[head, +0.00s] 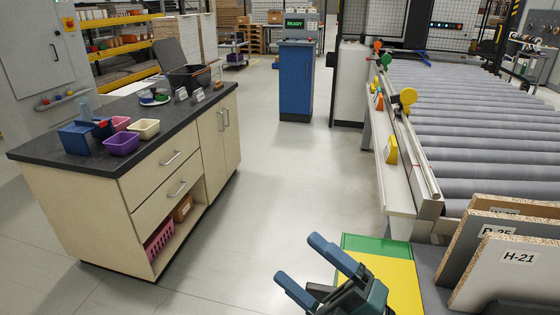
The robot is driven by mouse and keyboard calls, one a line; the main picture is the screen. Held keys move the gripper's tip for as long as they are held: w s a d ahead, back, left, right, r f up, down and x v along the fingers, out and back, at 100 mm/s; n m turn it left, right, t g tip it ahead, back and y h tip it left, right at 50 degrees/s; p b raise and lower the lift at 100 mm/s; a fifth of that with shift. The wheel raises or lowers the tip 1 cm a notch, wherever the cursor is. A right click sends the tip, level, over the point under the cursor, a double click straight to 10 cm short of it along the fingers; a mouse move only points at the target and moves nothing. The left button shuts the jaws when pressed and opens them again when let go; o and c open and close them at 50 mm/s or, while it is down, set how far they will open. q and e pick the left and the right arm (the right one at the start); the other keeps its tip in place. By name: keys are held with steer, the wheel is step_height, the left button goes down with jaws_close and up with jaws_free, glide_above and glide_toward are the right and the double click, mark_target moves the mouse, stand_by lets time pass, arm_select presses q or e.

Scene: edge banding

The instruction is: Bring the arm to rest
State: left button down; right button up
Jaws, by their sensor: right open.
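My right gripper (315,267) shows at the bottom of the head view, right of the middle. Its two blue fingers are spread apart with nothing between them. It is held in front of a yellow and green surface (405,280), whose near part runs out of the picture. My left gripper and left arm are not in view.
A workbench (100,200) with a dark top and small bins stands at left. A roller conveyor (470,130) runs along the right. Labelled boards, one marked H-21 (510,285), stand at lower right. A blue console (296,85) reads READY. The middle floor is clear.

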steer(key=w+d+f+m+t+h, duration=0.1)
steer(key=d+f+m+t+h, duration=0.4)
steer(key=f+m+h, duration=0.9)
steer(key=s+d+f+m+g+h+p, duration=0.1)
steer(key=s+d+f+m+g, duration=0.1)
steer(key=s+f+m+g, duration=0.1)
steer(key=s+d+f+m+g+p, duration=0.1)
steer(key=s+d+f+m+g, duration=0.2)
steer(key=f+m, duration=0.5)
steer(key=s+f+g, duration=0.1)
steer(key=s, duration=0.1)
steer(key=shift+s+d+f+h, duration=0.2)
steer(key=shift+s+d+h, duration=0.05)
steer(key=shift+s+h, duration=0.15)
